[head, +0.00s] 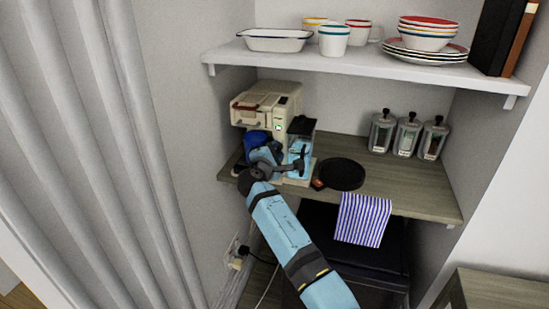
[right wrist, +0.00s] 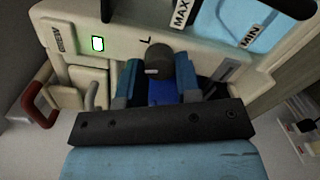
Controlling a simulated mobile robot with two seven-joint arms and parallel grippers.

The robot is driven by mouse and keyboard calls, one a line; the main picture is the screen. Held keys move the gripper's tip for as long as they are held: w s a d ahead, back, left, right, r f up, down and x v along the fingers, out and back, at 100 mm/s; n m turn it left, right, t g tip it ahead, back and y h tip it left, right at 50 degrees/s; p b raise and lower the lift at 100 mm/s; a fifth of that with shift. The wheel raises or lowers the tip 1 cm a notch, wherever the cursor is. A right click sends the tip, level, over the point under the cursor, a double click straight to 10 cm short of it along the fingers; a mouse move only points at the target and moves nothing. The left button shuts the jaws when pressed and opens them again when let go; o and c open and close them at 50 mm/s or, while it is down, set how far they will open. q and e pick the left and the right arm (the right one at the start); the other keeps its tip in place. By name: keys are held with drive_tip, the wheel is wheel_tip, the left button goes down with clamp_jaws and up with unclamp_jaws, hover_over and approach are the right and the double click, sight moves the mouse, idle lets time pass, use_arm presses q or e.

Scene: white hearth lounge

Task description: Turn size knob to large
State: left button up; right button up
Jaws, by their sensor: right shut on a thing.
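The cream coffee machine (head: 284,100) stands at the left end of the wooden counter, with a lit green display that also shows in the right wrist view (right wrist: 98,44). The dark round size knob (right wrist: 160,63) is on its front, with an "L" mark up and left of it. My right gripper (right wrist: 155,75) is at the knob, its blue-grey fingers one on each side, shut on it. In the head view my right gripper (head: 278,158) is in front of the machine and hides the knob. The knob's pointer is too unclear to read. My left gripper is in neither view.
A blue water tank with MAX and MIN marks (right wrist: 235,22) is at the machine's side. A black pan (head: 341,174), a striped towel (head: 362,219) and several canisters (head: 407,135) are on the counter. A shelf (head: 350,62) with dishes hangs above.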

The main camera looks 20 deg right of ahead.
drive_tip(key=m+b, duration=0.7)
drive_tip(key=m, duration=0.3)
drive_tip(key=shift+r+y+b, duration=0.1)
drive_tip(key=shift+y+b, duration=0.2)
drive_tip(key=shift+y, duration=0.1)
drive_tip(key=shift+r+m, duration=0.1)
drive_tip(key=shift+m, duration=0.2)
drive_tip(key=o, duration=0.9)
drive_tip(key=shift+d, duration=0.1)
drive_tip(key=shift+s, duration=0.1)
